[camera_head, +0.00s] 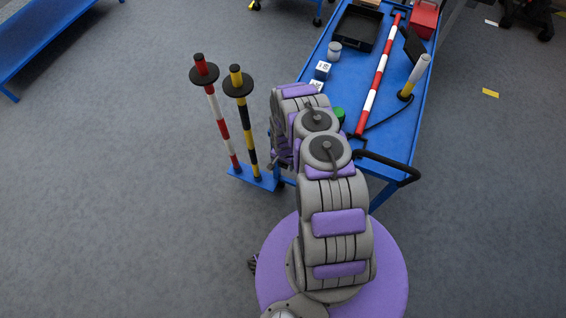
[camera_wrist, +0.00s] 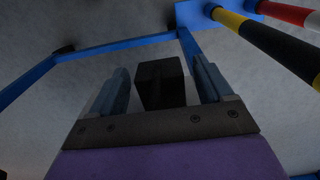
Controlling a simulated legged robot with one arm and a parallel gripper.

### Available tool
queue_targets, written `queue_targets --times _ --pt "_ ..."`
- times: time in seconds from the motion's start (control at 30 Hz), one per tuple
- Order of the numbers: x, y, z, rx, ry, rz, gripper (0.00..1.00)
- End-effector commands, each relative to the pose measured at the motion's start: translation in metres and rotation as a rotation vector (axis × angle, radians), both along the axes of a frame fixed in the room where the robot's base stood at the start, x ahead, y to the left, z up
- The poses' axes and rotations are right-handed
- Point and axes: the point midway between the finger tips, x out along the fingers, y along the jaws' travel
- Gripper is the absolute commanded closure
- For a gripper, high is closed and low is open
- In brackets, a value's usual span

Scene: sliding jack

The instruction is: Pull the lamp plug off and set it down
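My gripper (camera_wrist: 164,80) shows in the wrist view with its two grey-blue fingers standing apart. A dark block (camera_wrist: 161,84) shows between them, with narrow gaps on both sides. I cannot tell whether it is part of my gripper or a separate thing. In the head view my arm's end hides my gripper, near the cart's left edge. A grey cylinder with a yellow lower part (camera_head: 414,76), perhaps the lamp, is on the blue cart. A black cable (camera_head: 390,117) runs from near it towards the near edge. I cannot make out a plug.
The blue cart (camera_head: 382,142) also holds a red-white bar (camera_head: 379,80), a black tray (camera_head: 357,28), a grey pot (camera_head: 334,51) and a red box (camera_head: 424,18). Two striped poles stand on a blue base (camera_head: 255,179) left of my arm.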

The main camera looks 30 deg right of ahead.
Motion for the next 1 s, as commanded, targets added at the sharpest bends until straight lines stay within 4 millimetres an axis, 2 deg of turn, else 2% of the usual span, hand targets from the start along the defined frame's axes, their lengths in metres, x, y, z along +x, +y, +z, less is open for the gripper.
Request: queue_targets --times 0.07,0.57,1.0 --pt "0.0 0.0 0.0 0.0 0.0 0.0 0.29" --pt "0.0001 0.0001 0.0 0.0 0.0 0.0 0.76" --pt "-0.0022 0.0035 0.0001 0.0 0.0 0.001 0.76"
